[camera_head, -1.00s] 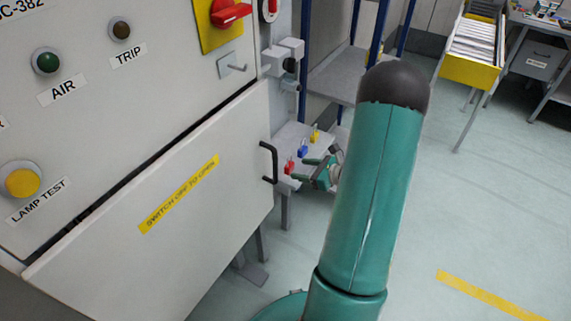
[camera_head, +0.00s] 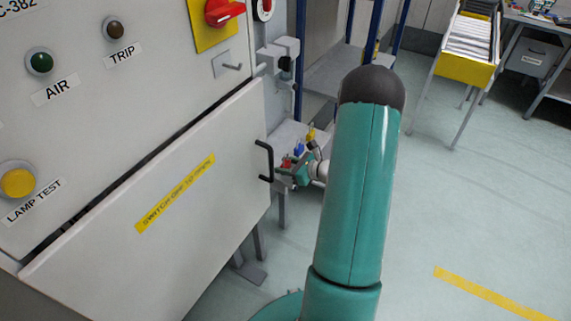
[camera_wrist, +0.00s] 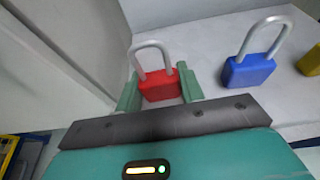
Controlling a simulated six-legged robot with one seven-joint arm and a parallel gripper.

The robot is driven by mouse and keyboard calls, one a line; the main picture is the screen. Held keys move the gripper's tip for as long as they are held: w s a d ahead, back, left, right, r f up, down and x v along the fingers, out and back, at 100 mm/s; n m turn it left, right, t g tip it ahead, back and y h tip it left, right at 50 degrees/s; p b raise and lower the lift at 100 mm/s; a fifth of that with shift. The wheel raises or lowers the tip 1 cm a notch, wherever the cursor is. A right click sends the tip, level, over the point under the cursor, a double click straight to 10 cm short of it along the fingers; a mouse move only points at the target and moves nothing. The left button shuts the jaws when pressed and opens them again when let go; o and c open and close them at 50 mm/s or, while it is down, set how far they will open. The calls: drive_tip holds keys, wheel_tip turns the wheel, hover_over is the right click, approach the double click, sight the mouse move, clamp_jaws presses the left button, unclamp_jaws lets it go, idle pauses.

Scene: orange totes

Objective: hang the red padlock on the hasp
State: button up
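The red padlock (camera_wrist: 160,86) stands upright on a pale shelf, its shackle up; in the head view it is a small red spot (camera_head: 286,163). My gripper (camera_wrist: 160,88) has one green finger on each side of the padlock's body, very near or touching it. I cannot tell whether the fingers press on it. In the head view my gripper (camera_head: 287,174) is at the shelf, just right of the black door handle. A grey plate with a protruding peg (camera_head: 232,67), which looks like the hasp, is on the cabinet front below the red switch.
A blue padlock (camera_wrist: 250,70) and a yellow padlock (camera_wrist: 310,62) stand to the right of the red one. The cabinet door (camera_head: 150,215) with its black handle (camera_head: 266,160) is close left of my gripper. Blue rack posts (camera_head: 300,60) rise behind.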

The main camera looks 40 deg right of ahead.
sight(286, 154)
drive_tip(key=shift+c, duration=0.8)
drive_tip(key=shift+r, duration=2.5)
drive_tip(key=shift+s+d, duration=0.1)
drive_tip(key=shift+s, duration=0.05)
drive_tip(key=s+d, duration=0.3)
drive_tip(key=s, duration=0.6)
drive_tip(key=shift+d, duration=0.15)
drive_tip(key=shift+s, duration=0.1)
